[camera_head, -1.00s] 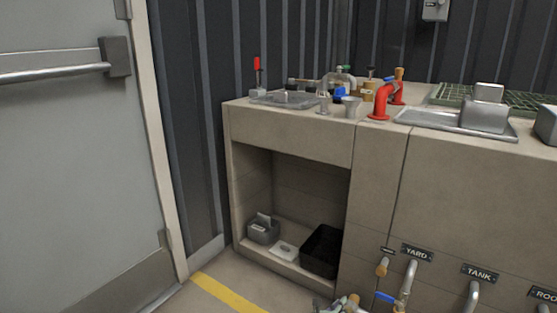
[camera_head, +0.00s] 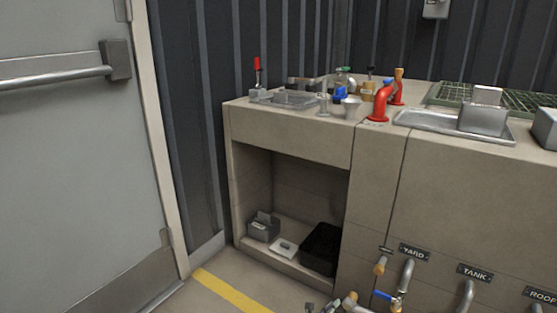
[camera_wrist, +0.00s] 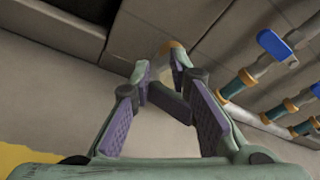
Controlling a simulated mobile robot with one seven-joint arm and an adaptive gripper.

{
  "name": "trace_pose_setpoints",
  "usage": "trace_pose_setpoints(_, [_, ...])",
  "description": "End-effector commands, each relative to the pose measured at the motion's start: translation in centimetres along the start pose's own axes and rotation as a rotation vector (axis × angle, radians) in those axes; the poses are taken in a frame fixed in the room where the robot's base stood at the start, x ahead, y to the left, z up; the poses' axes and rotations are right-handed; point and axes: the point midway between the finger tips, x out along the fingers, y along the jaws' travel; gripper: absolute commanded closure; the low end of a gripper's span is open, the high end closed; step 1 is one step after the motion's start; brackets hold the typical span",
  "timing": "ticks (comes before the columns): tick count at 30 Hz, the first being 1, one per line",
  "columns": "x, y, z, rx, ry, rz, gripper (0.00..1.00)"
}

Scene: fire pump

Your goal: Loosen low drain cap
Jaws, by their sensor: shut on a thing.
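In the wrist view, my gripper (camera_wrist: 161,64) has its purple-padded fingers closed in around a pale, tan-ended cap or pipe end (camera_wrist: 170,48). The fingers hide part of it, so its exact fit between the pads is unclear. In the head view, a short pipe end with an orange-tan ring (camera_head: 351,300) shows at the bottom edge, which looks like the low drain cap. Grey finger-like parts of my gripper (camera_head: 322,307) show just left of it, mostly cut off by the frame. A separate tan-capped outlet (camera_head: 380,265) sits higher, under a small label.
A blue-handled valve (camera_head: 385,295) is close right of the low outlet and also shows in the wrist view (camera_wrist: 272,44). More pipes, labelled YARD, TANK and ROOF, line the panel. A black bin (camera_head: 320,250) and grey caddy (camera_head: 263,227) stand in the left recess.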

Motion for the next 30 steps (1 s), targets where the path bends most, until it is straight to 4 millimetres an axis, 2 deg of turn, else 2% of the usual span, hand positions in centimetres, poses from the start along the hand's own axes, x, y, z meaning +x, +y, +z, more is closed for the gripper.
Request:
trace_pose_setpoints(1, [-0.8,-0.2,0.1,-0.002,0.002,0.002,1.0])
trace_pose_setpoints(6, [-2.2,-0.1,-0.4,0.0,0.001,0.0,1.0])
trace_pose_setpoints(14, [-2.5,0.1,-0.8,-0.001,0.002,0.001,1.0])
trace_pose_setpoints(15, [-2.5,0.1,-0.9,-0.001,0.002,0.001,0.85])
trace_pose_setpoints(20, [-2.5,0.0,-1.1,0.028,0.001,-0.001,0.96])
trace_pose_setpoints(22, [-2.5,-0.1,-1.4,0.075,-0.004,-0.004,1.0])
trace_pose_setpoints(30, [-2.2,-1.2,-2.3,0.445,-0.062,-0.012,1.0])
